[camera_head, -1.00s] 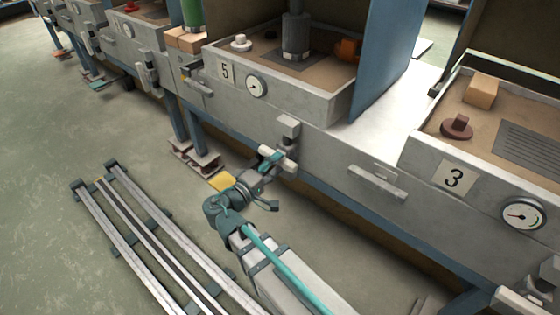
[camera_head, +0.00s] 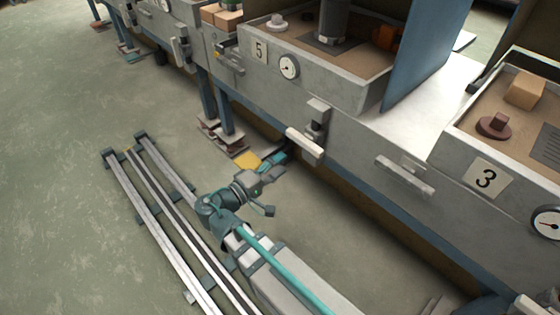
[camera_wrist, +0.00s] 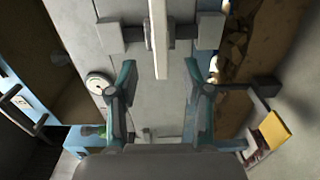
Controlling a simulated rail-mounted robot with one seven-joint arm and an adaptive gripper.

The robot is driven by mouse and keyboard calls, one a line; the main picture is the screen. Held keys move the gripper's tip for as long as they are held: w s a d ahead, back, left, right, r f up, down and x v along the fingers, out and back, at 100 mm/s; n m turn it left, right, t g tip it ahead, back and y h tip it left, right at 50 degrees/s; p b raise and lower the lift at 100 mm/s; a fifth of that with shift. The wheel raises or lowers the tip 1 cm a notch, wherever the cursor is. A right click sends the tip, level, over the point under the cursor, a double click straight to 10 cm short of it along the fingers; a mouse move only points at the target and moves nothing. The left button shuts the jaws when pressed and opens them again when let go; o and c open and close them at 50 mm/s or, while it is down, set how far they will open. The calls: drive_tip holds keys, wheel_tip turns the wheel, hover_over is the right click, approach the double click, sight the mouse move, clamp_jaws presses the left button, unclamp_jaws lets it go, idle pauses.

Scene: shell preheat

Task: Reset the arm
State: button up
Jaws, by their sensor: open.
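My gripper (camera_head: 278,158) is open and empty at the end of my arm, in front of the station marked 5. A white handle bar (camera_head: 304,142) on that station's front panel is just right of the fingers. In the wrist view my two teal fingers (camera_wrist: 165,78) stand wide apart. The same pale bar (camera_wrist: 159,40) runs upright between them and beyond their tips, with a visible gap on either side. The fingers do not appear to touch it. Part of the station front lies behind the bar.
A round gauge (camera_head: 289,67) sits beside the 5 plate. Station 3 (camera_head: 487,178), with another front handle (camera_head: 405,176), is at the right. Floor rails (camera_head: 165,225) lie left of my arm. A yellow block (camera_head: 247,161) is near the table leg. Floor at left is clear.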

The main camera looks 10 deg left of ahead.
wheel_tip(320, 180, down, 11)
drive_tip(key=s+d+n+g+y+p, duration=0.1)
drive_tip(key=d+g+y+p, duration=0.15)
drive_tip(key=g, duration=0.25)
drive_tip(key=s+d+f+m+g+y+p, duration=0.1)
drive_tip(key=s+d+f+g+p, duration=0.2)
drive_tip(key=d+f+g+p, duration=0.15)
drive_tip(key=s+d+f+m+g+p, duration=0.1)
drive_tip(key=s+d+f+g+p, duration=0.2)
drive_tip(key=d+p, duration=0.25)
drive_tip(key=s+d+r+m+g+y+p, duration=0.3)
drive_tip(key=s+d+r+m+g+p, duration=0.1)
drive_tip(key=s+d+p, duration=0.5)
drive_tip(key=s+d+r+m+g+y+p, duration=0.3)
drive_tip(key=s+d+r+m+g+p, duration=0.2)
drive_tip(key=s+d+p, duration=0.5)
drive_tip(key=s+m+p, duration=0.1)
drive_tip(key=s+p, duration=0.2)
drive_tip(key=p, duration=0.3)
drive_tip(key=shift+s+r, duration=0.2)
drive_tip(key=shift+r, duration=0.05)
